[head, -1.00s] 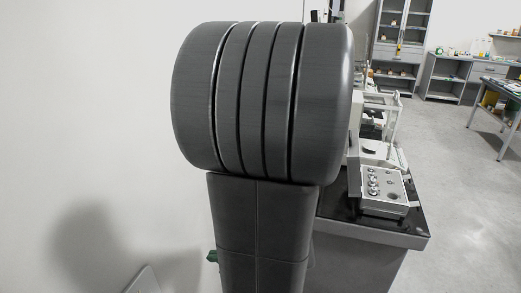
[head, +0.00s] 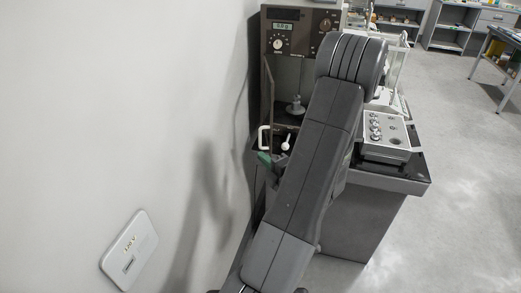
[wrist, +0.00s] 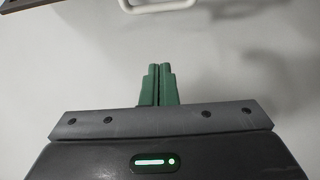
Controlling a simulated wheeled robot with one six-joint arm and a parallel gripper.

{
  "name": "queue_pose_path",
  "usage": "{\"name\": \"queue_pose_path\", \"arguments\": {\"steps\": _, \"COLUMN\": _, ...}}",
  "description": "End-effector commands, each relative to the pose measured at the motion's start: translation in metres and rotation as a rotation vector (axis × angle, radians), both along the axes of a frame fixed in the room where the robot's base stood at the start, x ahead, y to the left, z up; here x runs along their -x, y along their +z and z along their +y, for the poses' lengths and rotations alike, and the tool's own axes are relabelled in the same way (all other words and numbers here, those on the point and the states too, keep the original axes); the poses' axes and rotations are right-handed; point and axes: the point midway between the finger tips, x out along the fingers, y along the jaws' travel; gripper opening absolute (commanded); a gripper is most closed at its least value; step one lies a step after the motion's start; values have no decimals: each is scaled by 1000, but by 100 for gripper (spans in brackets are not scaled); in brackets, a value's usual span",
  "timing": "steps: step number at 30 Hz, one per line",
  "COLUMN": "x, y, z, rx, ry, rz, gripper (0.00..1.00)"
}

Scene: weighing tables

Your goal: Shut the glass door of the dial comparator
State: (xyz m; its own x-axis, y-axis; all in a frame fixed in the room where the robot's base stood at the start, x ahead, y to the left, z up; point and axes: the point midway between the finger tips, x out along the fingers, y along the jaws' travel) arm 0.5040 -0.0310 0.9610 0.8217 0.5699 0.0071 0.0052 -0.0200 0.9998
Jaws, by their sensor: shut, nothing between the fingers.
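The dial comparator (head: 300,38) is a brown-fronted case with a lit readout and knobs, at the back of the bench in the head view. A pan stand (head: 295,106) shows inside its open front. The glass door (head: 268,98) stands open at the case's left side, seen nearly edge-on, near the wall. Its white handle (head: 264,138) also shows at the top of the wrist view (wrist: 157,7). My gripper (wrist: 158,84) has its green fingers together and empty, apart from the handle in that view. In the head view, my gripper (head: 264,159) is just below the handle. My arm hides the case's lower right.
The pale wall is close on the left, with a white wall plate (head: 130,250). A grey box with round weights (head: 385,135) sits on the dark bench top (head: 400,178) to the right. Open floor (head: 465,180) lies further right.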

Motion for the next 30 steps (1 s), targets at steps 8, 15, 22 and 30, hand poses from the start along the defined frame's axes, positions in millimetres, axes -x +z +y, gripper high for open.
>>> {"name": "queue_pose_path", "arguments": {"steps": 8, "x": -36, "y": 3, "z": 28, "rx": 3, "ry": 8, "rz": -1, "gripper": 0}}
{"name": "queue_pose_path", "arguments": {"steps": 15, "x": -76, "y": 3, "z": 57, "rx": 4, "ry": 8, "rz": 0, "gripper": 0}}
{"name": "queue_pose_path", "arguments": {"steps": 22, "x": -86, "y": 2, "z": 25, "rx": 4, "ry": 0, "rz": -1, "gripper": 0}}
{"name": "queue_pose_path", "arguments": {"steps": 30, "x": -88, "y": 1, "z": 17, "rx": 4, "ry": 3, "rz": -1, "gripper": 0}}
